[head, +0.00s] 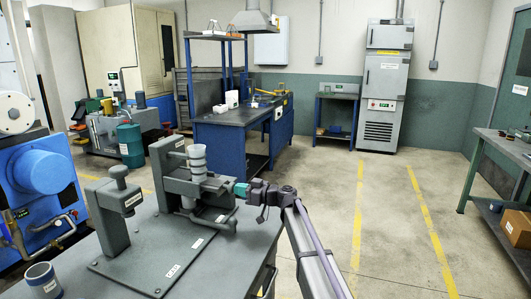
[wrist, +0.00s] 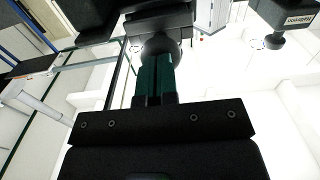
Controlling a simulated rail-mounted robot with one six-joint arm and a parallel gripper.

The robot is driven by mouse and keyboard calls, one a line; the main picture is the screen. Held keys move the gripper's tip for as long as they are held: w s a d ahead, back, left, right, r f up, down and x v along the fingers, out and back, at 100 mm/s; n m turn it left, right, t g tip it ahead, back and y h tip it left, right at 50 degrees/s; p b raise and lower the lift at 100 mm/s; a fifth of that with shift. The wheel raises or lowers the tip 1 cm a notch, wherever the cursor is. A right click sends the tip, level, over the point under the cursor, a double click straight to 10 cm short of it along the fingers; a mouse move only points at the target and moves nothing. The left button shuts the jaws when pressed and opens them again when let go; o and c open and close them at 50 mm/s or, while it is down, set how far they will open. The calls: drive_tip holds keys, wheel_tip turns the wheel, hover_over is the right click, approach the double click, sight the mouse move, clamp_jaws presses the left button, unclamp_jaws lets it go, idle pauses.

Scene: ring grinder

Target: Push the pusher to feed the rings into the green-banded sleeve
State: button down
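The grey ring grinder (head: 172,172) stands on the grey bench, with a stack of pale grey rings (head: 197,160) upright on it. A short dark grey bar (head: 216,184), which looks like the pusher, sticks out to the right below the rings. My gripper (head: 238,189) has teal fingers and is level with the bar's outer end, seemingly touching it. In the wrist view the teal fingers (wrist: 155,78) lie side by side, nearly together, with their tips at a dark round end (wrist: 161,46). Nothing shows between them. I cannot make out a green band on any sleeve.
A grey post fixture (head: 115,200) stands left of the grinder on the same base plate. A curved handle (head: 212,224) lies below my gripper. The floor right of the bench is clear.

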drive_tip(key=shift+x, duration=2.9)
drive_tip(key=shift+s, duration=0.1)
drive_tip(key=v, duration=0.7)
drive_tip(key=shift+d, duration=0.2)
approach(226, 187)
drive_tip(key=shift+d+f, duration=0.1)
drive_tip(key=shift+d, duration=0.85)
